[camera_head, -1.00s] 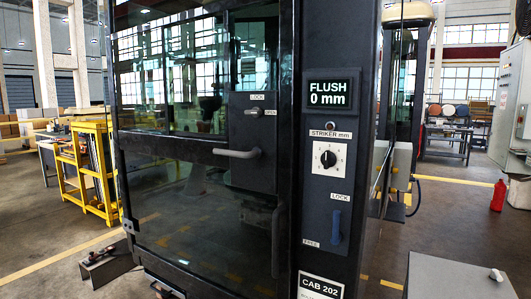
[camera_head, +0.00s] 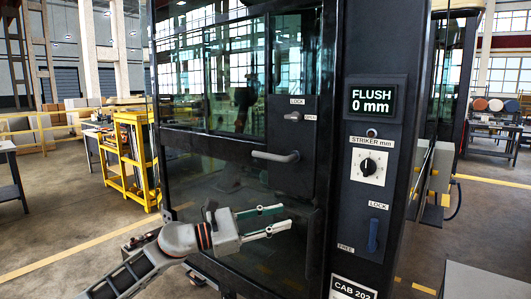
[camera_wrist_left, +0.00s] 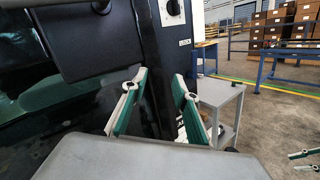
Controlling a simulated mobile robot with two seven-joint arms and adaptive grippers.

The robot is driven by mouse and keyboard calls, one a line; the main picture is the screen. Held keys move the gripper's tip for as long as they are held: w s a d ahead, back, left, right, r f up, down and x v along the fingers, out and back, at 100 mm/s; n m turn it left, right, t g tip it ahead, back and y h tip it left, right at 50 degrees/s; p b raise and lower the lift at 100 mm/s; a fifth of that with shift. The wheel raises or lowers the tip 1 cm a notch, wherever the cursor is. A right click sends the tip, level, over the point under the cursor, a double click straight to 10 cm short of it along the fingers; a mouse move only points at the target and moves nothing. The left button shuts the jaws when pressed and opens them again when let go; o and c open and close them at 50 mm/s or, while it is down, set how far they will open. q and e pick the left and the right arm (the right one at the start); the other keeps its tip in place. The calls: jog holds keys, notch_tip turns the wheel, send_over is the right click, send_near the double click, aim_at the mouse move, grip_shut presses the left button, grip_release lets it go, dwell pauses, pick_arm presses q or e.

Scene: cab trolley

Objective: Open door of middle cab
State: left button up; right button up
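The dark cab door (camera_head: 215,148) with large glass panes stands shut in the head view, beside a post marked CAB 202 (camera_head: 352,289). A grey horizontal lever handle (camera_head: 276,156) is on the door, with a small latch knob (camera_head: 310,117) above it. A dark vertical grab bar (camera_head: 313,245) is lower down. My left gripper (camera_head: 285,217) is open and empty, in front of the lower glass, below and apart from the lever handle. Its two fingers (camera_wrist_left: 157,105) are spread in the left wrist view. My right gripper's fingers (camera_wrist_left: 304,160) show spread at that view's right edge.
The post carries a display reading FLUSH 0 mm (camera_head: 372,100), a STRIKER dial (camera_head: 369,167) and an upright blue lever (camera_head: 373,236) between LOCK and FREE labels. A grey trolley (camera_wrist_left: 219,103) stands beyond the post. A yellow rack (camera_head: 130,155) stands at left.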

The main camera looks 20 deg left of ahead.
pick_arm(q)
jog(key=w+a+r+m+y, duration=0.2)
jog(key=w+a+r+m, duration=0.1)
jog(key=a+r+m, duration=0.4)
jog(key=m+y+p, duration=0.1)
jog(key=m+y, duration=0.1)
jog(key=m, duration=0.2)
send_near(262, 155)
jog(key=r+x, duration=0.1)
jog(key=x, duration=0.3)
jog(key=shift+t, duration=0.3)
jog(key=p+x, duration=0.1)
jog(key=x, duration=0.2)
jog(key=f+p+x, duration=0.1)
jog(key=x, duration=0.2)
jog(key=shift+w+d+f, duration=0.15)
jog(key=shift+d, duration=0.1)
jog(key=shift+w+d+f, duration=0.15)
jog(key=shift+w+d, duration=0.05)
jog(key=shift+w, duration=0.05)
grip_shut()
